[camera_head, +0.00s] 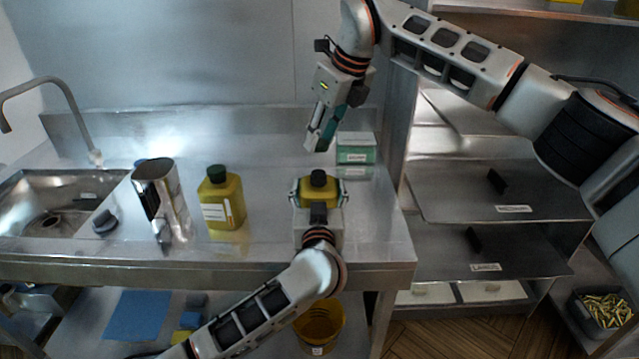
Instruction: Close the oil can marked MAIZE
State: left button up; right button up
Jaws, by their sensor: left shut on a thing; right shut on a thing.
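A yellow oil can (320,188) with a dark top stands on the steel counter near its right end. My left gripper (318,197) is shut around its body from the front, hiding its lower part and any label. A dark cap-like piece (319,177) sits at its top; I cannot tell whether it is tightened. My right gripper (321,143) is above and behind the can, apart from it, pointing down. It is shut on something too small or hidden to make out. Another yellow can (221,200) with a dark green cap stands to the left; its label is unreadable.
A shiny metal dispenser (162,203) and a dark knob-like piece (104,222) are left on the counter, beside the sink (62,200). A green-and-white box (356,149) stands behind the held can. Steel shelves (490,190) are at the right. Counter between the cans is clear.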

aim_at(325, 145)
jog(key=shift+f, duration=2)
jog(key=shift+f, duration=0.1)
jog(key=shift+f, duration=0.8)
jog(key=shift+f, duration=0.55)
pick_arm(q)
jog(key=c, duration=0.6)
pick_arm(e)
jog(key=m, duration=0.1)
jog(key=m+h, duration=0.1)
jog(key=m, duration=0.1)
jog(key=m+t, duration=0.1)
jog(key=m, duration=0.1)
jog(key=shift+s+a+h, duration=0.1)
jog(key=shift+a+h, duration=0.15)
jog(key=shift+h, duration=0.15)
jog(key=m+h, duration=0.1)
jog(key=m, duration=0.3)
jog(key=shift+a, duration=0.15)
pick_arm(q)
jog(key=shift+a, duration=0.1)
pick_arm(e)
jog(key=m+h, duration=0.1)
jog(key=m, duration=0.2)
jog(key=m+h, duration=0.1)
jog(key=m, duration=0.1)
jog(key=shift+a+m+h, duration=0.25)
jog(key=shift+m+h, duration=0.05)
jog(key=shift+d+m+h, duration=0.1)
jog(key=shift+m+h, duration=0.2)
jog(key=shift+m, duration=0.6)
